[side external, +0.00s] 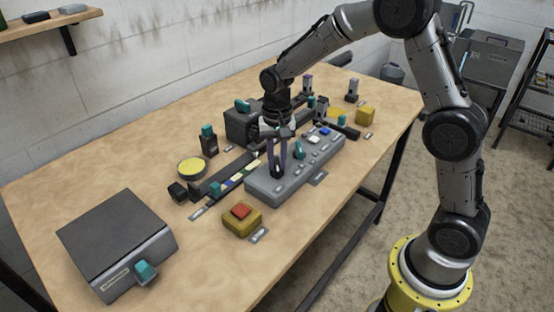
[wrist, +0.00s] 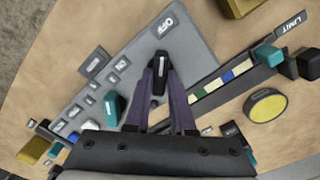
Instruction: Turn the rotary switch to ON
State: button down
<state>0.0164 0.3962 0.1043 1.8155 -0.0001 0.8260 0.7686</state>
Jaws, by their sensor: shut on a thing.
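The rotary switch is a black knob (wrist: 159,72) on one end of a grey control panel (wrist: 196,52). In the side view the knob (side external: 277,173) shows low between my fingers on the near left end of the panel (side external: 262,190). My gripper (wrist: 160,78) points down and is shut on the knob, a finger on each side. In the wrist view the knob's long axis runs nearly up and down, and an OFF label (wrist: 165,26) lies just beyond its upper end. My fingers hide the knob's sides.
A teal switch (side external: 299,149) stands on the same panel close to my fingers, with white and blue buttons (side external: 319,136) beyond. A slider track (side external: 232,180) runs alongside. A red button on a yellow box (side external: 241,212) sits in front. A grey lidded box (side external: 115,240) stands left.

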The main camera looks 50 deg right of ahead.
jog(key=shift+n, duration=0.3)
jog(key=n, duration=0.9)
jog(key=shift+r, duration=0.1)
jog(key=n, duration=0.4)
jog(key=shift+n, duration=2.1)
jog(key=c, duration=0.8)
grip_release()
jog(key=shift+o, duration=0.2)
